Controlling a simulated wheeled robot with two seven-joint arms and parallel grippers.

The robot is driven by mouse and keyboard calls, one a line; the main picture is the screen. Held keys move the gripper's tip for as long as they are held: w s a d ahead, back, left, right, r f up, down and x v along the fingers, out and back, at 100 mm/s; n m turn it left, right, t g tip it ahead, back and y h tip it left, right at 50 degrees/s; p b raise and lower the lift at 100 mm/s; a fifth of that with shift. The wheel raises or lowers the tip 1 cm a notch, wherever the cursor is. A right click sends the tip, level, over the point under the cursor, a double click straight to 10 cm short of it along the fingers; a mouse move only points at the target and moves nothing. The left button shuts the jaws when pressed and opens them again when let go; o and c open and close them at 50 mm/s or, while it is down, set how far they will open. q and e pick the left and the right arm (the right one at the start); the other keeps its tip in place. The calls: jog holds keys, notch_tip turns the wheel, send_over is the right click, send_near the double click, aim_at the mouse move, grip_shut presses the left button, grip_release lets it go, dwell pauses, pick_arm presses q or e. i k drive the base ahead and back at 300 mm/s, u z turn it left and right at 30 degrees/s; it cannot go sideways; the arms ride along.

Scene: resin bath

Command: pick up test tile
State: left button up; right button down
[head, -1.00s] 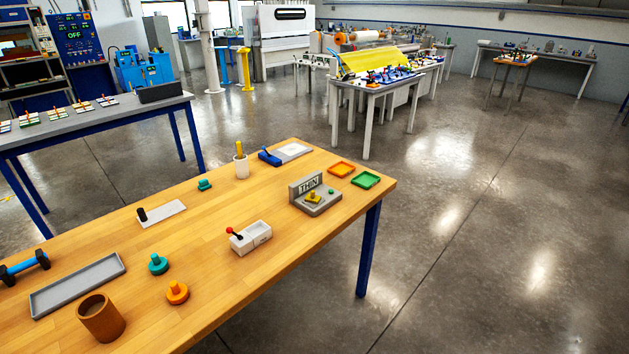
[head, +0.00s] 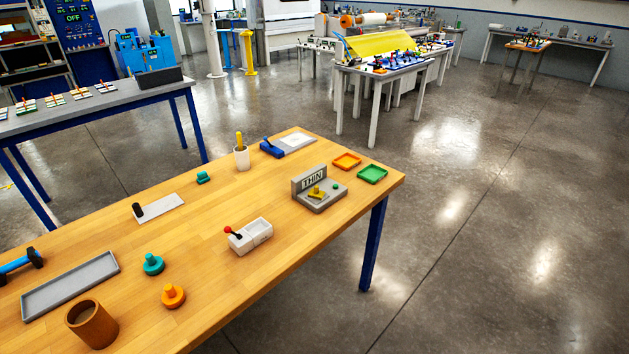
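Neither of my grippers is in the head view. I cannot tell for sure which thing is the test tile. A small yellow piece with a knob (head: 316,192) sits on the grey stand marked THIN (head: 325,201), at the right part of the wooden table (head: 215,190). A flat white plate with a black peg (head: 165,208) lies near the table's middle left.
On the table are a white box with a red-knobbed lever (head: 250,237), a brown cup (head: 92,324), a grey tray (head: 70,286), teal (head: 153,265) and orange (head: 173,296) knobbed pieces, and a white cup (head: 242,158). The floor right of the table is clear.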

aim_at(316, 193)
jog(key=z, duration=1.25)
jog(key=i, duration=4.3)
jog(key=u, duration=3.75)
